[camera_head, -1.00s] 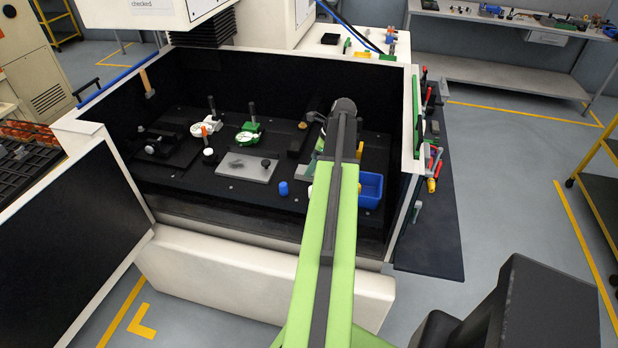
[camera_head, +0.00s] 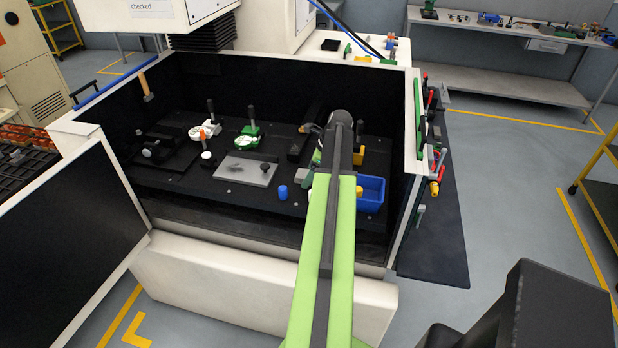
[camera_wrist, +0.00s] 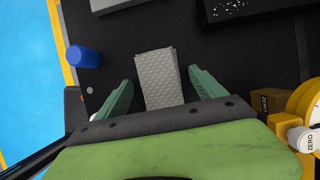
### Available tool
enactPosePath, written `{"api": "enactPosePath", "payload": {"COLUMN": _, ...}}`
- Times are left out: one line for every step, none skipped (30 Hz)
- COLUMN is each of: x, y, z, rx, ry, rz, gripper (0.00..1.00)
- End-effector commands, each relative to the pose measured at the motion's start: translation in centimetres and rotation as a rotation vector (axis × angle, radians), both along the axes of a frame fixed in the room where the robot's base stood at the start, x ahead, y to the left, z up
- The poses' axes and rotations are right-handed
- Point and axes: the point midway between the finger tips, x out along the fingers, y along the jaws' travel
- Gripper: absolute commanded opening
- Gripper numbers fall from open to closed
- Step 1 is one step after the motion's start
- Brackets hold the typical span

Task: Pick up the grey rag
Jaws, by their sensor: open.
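The grey rag (camera_wrist: 158,78) is a folded, quilted-looking piece lying on the black floor of the machine tank. In the wrist view it lies between the two green fingers of my gripper (camera_wrist: 160,88), with a gap on each side. The gripper is open and does not touch the rag's sides. The rag's near end is hidden behind the gripper body. In the head view my gripper is mostly hidden behind my own arm, and a grey patch left of the arm may be the rag.
A blue cylinder (camera_wrist: 84,57) stands left of the rag; it also shows in the head view (camera_head: 282,192). A blue bin (camera_head: 371,192) sits right of my arm. A grey plate (camera_head: 246,169) and green-based dial gauge (camera_head: 248,138) lie further left. Tank walls (camera_head: 413,115) enclose the area.

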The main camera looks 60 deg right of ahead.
Motion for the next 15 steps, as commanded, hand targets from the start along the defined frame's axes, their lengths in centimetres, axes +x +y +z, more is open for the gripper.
{"api": "enactPosePath", "payload": {"x": -0.01, "y": 0.0, "z": 0.02, "rx": 0.0, "ry": 0.0, "rz": 0.0, "gripper": 0.8}}
{"api": "enactPosePath", "payload": {"x": -0.01, "y": 0.0, "z": 0.02, "rx": 0.0, "ry": 0.0, "rz": 0.0, "gripper": 0.8}}
{"api": "enactPosePath", "payload": {"x": -0.01, "y": 0.0, "z": 0.02, "rx": 0.0, "ry": 0.0, "rz": 0.0, "gripper": 0.8}}
{"api": "enactPosePath", "payload": {"x": -0.01, "y": 0.0, "z": 0.02, "rx": 0.0, "ry": 0.0, "rz": 0.0, "gripper": 0.8}}
{"api": "enactPosePath", "payload": {"x": -0.01, "y": 0.0, "z": 0.02, "rx": 0.0, "ry": 0.0, "rz": 0.0, "gripper": 0.77}}
{"api": "enactPosePath", "payload": {"x": -0.02, "y": -0.01, "z": 0.02, "rx": 0.0, "ry": 0.0, "rz": 0.0, "gripper": 0.72}}
{"api": "enactPosePath", "payload": {"x": -0.02, "y": -0.01, "z": 0.02, "rx": 0.0, "ry": 0.0, "rz": 0.0, "gripper": 0.68}}
{"api": "enactPosePath", "payload": {"x": -0.02, "y": -0.01, "z": 0.02, "rx": 0.0, "ry": 0.0, "rz": 0.0, "gripper": 0.64}}
{"api": "enactPosePath", "payload": {"x": -0.02, "y": -0.01, "z": 0.02, "rx": 0.0, "ry": 0.0, "rz": 0.0, "gripper": 0.59}}
{"api": "enactPosePath", "payload": {"x": -0.02, "y": -0.01, "z": 0.02, "rx": 0.0, "ry": 0.0, "rz": 0.0, "gripper": 0.55}}
{"api": "enactPosePath", "payload": {"x": -0.02, "y": -0.01, "z": 0.02, "rx": 0.0, "ry": 0.0, "rz": 0.0, "gripper": 0.51}}
{"api": "enactPosePath", "payload": {"x": -0.02, "y": -0.01, "z": 0.02, "rx": 0.0, "ry": 0.0, "rz": 0.0, "gripper": 0.46}}
{"api": "enactPosePath", "payload": {"x": -0.02, "y": -0.01, "z": 0.01, "rx": 0.0, "ry": 0.0, "rz": 0.0, "gripper": 0.42}}
{"api": "enactPosePath", "payload": {"x": -0.02, "y": -0.01, "z": 0.01, "rx": 0.0, "ry": 0.0, "rz": 0.0, "gripper": 0.38}}
{"api": "enactPosePath", "payload": {"x": -0.02, "y": -0.01, "z": 0.01, "rx": 0.0, "ry": 0.0, "rz": 0.0, "gripper": 0.33}}
